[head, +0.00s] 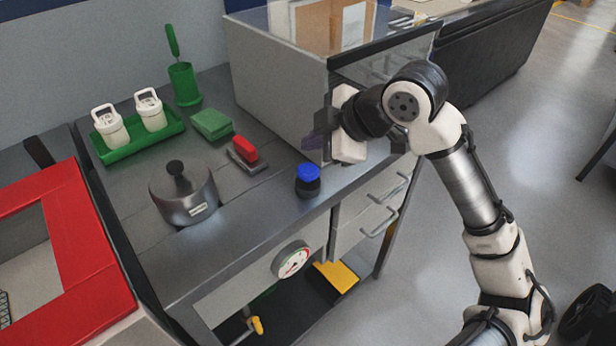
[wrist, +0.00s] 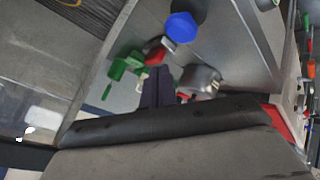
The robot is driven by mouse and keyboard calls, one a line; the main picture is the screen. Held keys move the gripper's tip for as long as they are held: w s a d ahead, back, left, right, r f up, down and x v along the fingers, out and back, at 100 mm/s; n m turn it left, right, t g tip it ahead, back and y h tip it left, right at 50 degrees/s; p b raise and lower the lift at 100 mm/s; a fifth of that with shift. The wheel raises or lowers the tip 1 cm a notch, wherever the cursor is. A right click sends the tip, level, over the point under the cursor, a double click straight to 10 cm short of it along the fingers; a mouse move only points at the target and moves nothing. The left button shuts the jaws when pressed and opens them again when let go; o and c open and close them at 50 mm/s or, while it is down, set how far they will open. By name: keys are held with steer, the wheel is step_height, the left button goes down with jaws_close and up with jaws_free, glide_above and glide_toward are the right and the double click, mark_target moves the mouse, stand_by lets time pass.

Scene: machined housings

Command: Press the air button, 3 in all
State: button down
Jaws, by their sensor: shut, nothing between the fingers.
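A round blue button (head: 307,173) on a black base stands near the front edge of the grey bench. I take it to be the air button. It also shows as a blue cap at the top of the wrist view (wrist: 181,27). My gripper (head: 312,141) is in front of the cabinet's near side, above and slightly right of the button, apart from it. In the wrist view its dark fingers (wrist: 158,88) are together with nothing between them. Nothing touches the button.
A grey cabinet (head: 275,85) with a glass front stands behind my gripper. A steel pot (head: 185,197), a red-handled brush (head: 245,152), a green sponge (head: 211,123) and a green tray (head: 139,142) with white containers are left. A gauge (head: 291,260) is on the bench front.

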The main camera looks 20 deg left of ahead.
mark_target(305, 166)
steer(key=shift+f+b, duration=0.75)
steer(key=shift+f, duration=0.7)
steer(key=shift+f, duration=0.15)
stand_by(0.7)
steer(key=shift+f+b, duration=0.3)
steer(key=shift+b, duration=0.05)
steer(key=shift+f+b, duration=0.65)
steer(key=shift+f, duration=0.1)
stand_by(0.8)
steer(key=shift+r, duration=0.15)
steer(key=shift+r+p, duration=1)
steer(key=shift+r, duration=0.05)
steer(key=shift+r+p, duration=2)
steer(key=shift+r, duration=0.5)
